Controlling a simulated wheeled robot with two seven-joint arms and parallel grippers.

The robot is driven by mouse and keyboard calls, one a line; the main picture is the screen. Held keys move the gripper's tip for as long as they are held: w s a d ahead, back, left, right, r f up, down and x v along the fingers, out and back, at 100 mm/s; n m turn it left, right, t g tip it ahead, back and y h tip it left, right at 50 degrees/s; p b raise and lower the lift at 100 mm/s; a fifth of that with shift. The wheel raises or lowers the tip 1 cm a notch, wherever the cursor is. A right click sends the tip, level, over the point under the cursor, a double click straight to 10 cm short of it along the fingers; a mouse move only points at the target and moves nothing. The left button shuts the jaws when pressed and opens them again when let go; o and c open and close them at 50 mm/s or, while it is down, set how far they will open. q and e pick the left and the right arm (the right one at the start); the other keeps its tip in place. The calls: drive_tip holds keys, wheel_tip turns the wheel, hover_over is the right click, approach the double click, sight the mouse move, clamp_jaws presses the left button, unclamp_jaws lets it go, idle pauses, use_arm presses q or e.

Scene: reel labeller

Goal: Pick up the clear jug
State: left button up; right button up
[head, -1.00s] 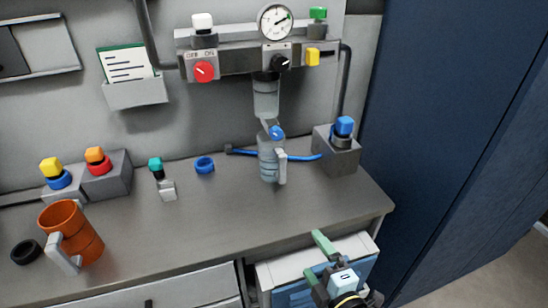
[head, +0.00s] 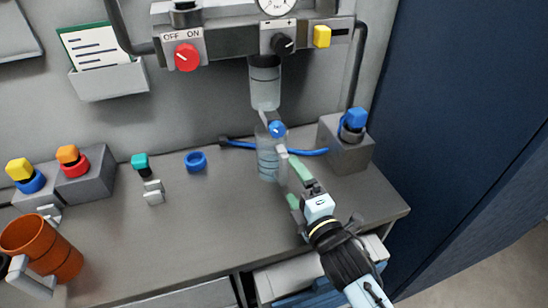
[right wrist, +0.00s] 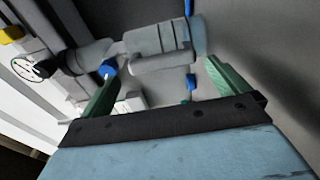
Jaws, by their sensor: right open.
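The clear jug (head: 267,160) stands upright on the bench below a clear filter bowl, with its pale handle (head: 283,166) facing my right gripper. In the right wrist view the jug (right wrist: 160,38) lies ahead of and between the spread fingers (right wrist: 163,85), and nothing is held. I cannot tell whether a finger touches the handle. My left gripper is not in view.
A blue hose (head: 245,145) runs behind the jug to a grey block with a blue cap (head: 347,150). A blue ring (head: 196,161) and a teal-capped part (head: 147,175) stand left. An orange jug (head: 42,250) is at far left. The middle bench is clear.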

sight(283, 172)
drive_tip(key=shift+w+a, duration=0.3)
drive_tip(key=shift+w, duration=0.2)
drive_tip(key=x, duration=0.3)
drive_tip(key=shift+w+a+f+b, duration=0.1)
drive_tip(key=shift+w+a+b, duration=0.1)
drive_tip(key=shift+a+b, duration=0.2)
drive_tip(key=shift+w+a, duration=0.2)
drive_tip(key=shift+w, duration=0.25)
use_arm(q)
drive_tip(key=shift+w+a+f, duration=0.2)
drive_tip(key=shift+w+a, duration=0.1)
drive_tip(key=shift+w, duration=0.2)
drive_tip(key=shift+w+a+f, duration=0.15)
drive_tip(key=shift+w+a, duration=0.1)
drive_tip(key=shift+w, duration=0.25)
use_arm(e)
drive_tip(key=c, duration=0.7)
drive_tip(key=shift+c, duration=0.7)
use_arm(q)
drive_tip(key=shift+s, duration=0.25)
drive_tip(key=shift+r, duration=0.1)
